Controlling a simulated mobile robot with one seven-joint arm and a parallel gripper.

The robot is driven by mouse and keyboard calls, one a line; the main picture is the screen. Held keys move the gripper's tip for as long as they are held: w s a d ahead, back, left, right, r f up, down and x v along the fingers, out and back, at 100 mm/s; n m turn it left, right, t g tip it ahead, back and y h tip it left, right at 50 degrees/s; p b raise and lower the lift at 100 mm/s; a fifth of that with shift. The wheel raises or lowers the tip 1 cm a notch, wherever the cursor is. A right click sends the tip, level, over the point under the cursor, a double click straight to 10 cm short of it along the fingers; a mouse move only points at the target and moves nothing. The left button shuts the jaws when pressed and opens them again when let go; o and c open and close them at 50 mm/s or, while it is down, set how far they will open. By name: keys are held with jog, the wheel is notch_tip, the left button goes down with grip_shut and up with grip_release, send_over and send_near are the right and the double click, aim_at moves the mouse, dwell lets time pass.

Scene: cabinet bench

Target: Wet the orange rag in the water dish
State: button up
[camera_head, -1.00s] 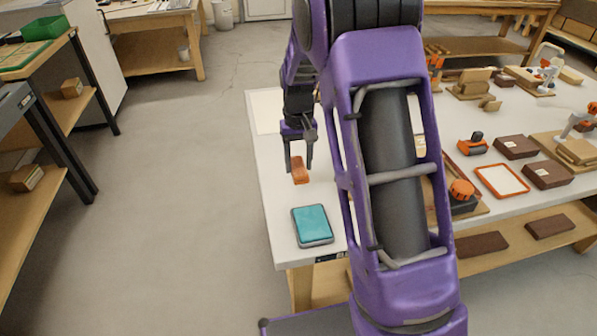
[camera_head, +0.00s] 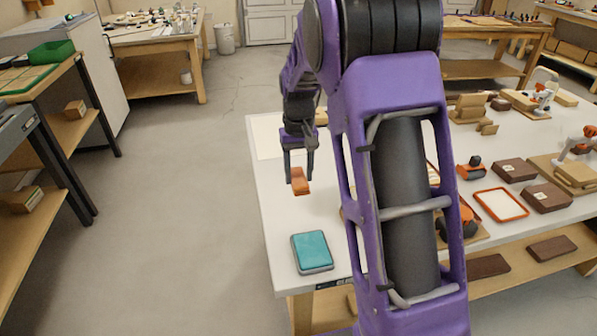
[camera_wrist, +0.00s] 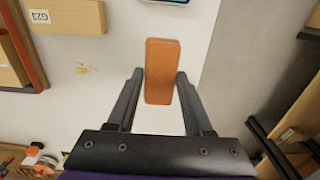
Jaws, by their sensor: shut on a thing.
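The orange rag (camera_head: 300,182) is a small folded block held between the fingers of my gripper (camera_head: 299,176), above the left part of the white bench. In the wrist view the rag (camera_wrist: 161,72) stands out past the fingertips of my gripper (camera_wrist: 161,85). The water dish (camera_head: 312,252) is a rounded rectangle with teal water and a grey rim, near the bench's front left corner. The rag is apart from the dish, farther back on the bench. Only the dish's edge (camera_wrist: 168,1) shows at the top of the wrist view.
The white bench top (camera_head: 272,205) is clear around the dish. My arm hides part of the bench's middle. To the right are an orange-rimmed tray (camera_head: 500,204), brown boxes (camera_head: 547,197) and orange tools (camera_head: 471,168). Open floor (camera_head: 180,230) lies to the left.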

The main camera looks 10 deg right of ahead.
jog(key=b, duration=0.2)
send_over(312, 248)
jog(key=shift+f, duration=0.3)
jog(key=shift+f+b, duration=0.4)
jog(key=shift+f, duration=2.55)
jog(key=shift+f, duration=0.65)
notch_tip(312, 248, up, 7)
jog(key=p, duration=0.6)
